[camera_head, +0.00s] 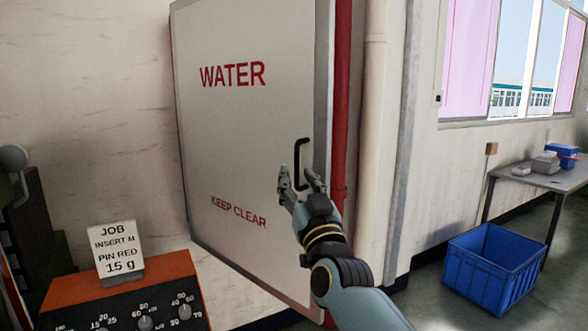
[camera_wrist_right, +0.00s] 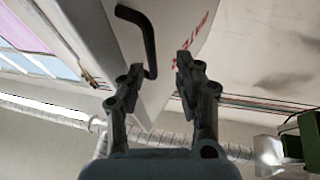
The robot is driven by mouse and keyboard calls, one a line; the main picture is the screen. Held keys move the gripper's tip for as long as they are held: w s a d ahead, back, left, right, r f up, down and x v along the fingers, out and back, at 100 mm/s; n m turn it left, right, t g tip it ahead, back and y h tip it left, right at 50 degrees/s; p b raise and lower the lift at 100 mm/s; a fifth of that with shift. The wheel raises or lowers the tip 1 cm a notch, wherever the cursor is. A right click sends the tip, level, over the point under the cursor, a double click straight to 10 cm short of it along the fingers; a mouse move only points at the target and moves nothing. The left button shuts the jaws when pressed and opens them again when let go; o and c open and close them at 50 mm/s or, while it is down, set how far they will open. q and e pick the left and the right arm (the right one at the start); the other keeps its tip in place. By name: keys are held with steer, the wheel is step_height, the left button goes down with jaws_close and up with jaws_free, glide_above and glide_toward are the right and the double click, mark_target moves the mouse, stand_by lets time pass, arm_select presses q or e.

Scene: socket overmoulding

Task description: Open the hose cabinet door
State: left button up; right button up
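The hose cabinet door (camera_head: 230,135) is a pale panel marked "WATER" and "KEEP CLEAR" in red, in the middle of the head view. I cannot tell whether it is shut or slightly ajar. Its black bar handle (camera_head: 297,165) is near its right edge. The handle also shows in the right wrist view (camera_wrist_right: 150,40), its end near the left finger. My right gripper (camera_head: 302,180) is at the handle's lower part, fingers spread. In the right wrist view the gripper (camera_wrist_right: 159,72) is open with a clear gap; contact with the handle is unclear. My left gripper is out of view.
A red pipe (camera_head: 342,100) and a pale pipe (camera_head: 374,130) run upright right of the cabinet. An orange control box (camera_head: 130,292) with a job card (camera_head: 116,250) stands lower left. A blue crate (camera_head: 480,275) is on the floor near a table (camera_head: 535,180) at right.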

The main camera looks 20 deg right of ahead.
steer(key=v, duration=0.7)
steer(key=shift+s+f, duration=0.15)
steer(key=shift+s, duration=0.15)
steer(key=s+f+n+g+y+b, duration=0.15)
steer(key=f+b, duration=0.25)
steer(key=f, duration=0.9)
steer(key=s+f+g+b, duration=0.2)
steer(key=f+g+b, duration=0.15)
steer(key=f, duration=1.05)
steer(key=s+d+f+g+b, duration=0.15)
steer(key=s+f, duration=0.25)
steer(key=f, duration=0.5)
steer(key=s+f+n+g+b, duration=0.15)
steer(key=s+f, duration=0.25)
steer(key=f, duration=0.4)
steer(key=s+d+f+g+b, duration=0.1)
steer(key=s+f+g+b, duration=0.2)
steer(key=f, duration=0.6)
steer(key=s+d+f+g+b, duration=0.3)
steer(key=s+f+g, duration=0.1)
steer(key=s+f, duration=1.15)
steer(key=s+d+f+g, duration=0.1)
steer(key=s+f+g, duration=0.2)
steer(key=s, duration=0.7)
steer(key=s+d+f+m+g, duration=0.1)
steer(key=s+f+g, duration=0.2)
steer(key=s, duration=0.8)
steer(key=shift+s+d+f, duration=0.25)
steer(key=shift+s+f, duration=0.05)
steer(key=shift+f, duration=0.35)
